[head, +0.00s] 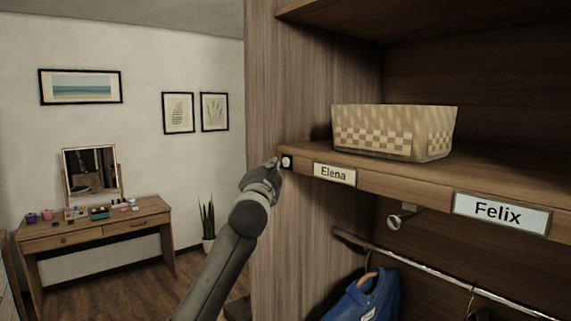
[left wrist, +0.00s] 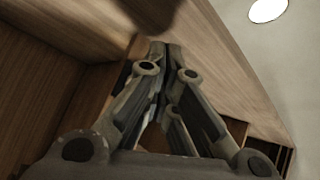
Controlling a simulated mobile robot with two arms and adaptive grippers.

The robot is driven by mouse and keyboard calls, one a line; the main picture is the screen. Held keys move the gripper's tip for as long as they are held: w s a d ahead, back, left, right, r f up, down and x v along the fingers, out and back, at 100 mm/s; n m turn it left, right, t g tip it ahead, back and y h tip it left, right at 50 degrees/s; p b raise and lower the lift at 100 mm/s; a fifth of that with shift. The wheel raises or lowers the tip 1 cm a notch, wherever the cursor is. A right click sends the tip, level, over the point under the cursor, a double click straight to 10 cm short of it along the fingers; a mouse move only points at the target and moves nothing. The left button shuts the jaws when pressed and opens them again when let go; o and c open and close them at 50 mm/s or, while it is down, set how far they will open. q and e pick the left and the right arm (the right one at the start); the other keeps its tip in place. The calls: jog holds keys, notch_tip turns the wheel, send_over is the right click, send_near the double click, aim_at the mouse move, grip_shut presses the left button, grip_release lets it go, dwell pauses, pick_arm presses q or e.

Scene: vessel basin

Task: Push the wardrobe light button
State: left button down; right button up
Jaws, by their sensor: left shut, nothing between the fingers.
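The wardrobe light button (head: 287,162) is a small round white button in a dark mount at the left end of the wardrobe's shelf edge. My left gripper (head: 273,162) comes up from below with its fingers shut and empty. In the head view its tips are just left of the button, very close; I cannot tell whether they touch it. In the left wrist view the closed fingers (left wrist: 165,50) meet at the tips against brown wood, and I cannot make out the button there. My right gripper does not show.
A woven basket (head: 395,132) stands on the wardrobe shelf (head: 400,184), above the Elena label (head: 335,174) and the Felix label (head: 500,213). Below are a clothes rail (head: 420,267) and a blue garment (head: 365,298). A dressing table (head: 100,228) stands far left.

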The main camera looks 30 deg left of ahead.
pick_arm(q)
jog(key=shift+s, duration=0.1)
jog(key=shift+s+a, duration=0.35)
jog(key=shift+s, duration=0.55)
jog(key=shift+s+a, duration=0.4)
jog(key=shift+s, duration=0.5)
jog(key=shift+s+a, duration=0.35)
jog(key=shift+s, duration=0.55)
jog(key=shift+f, duration=0.1)
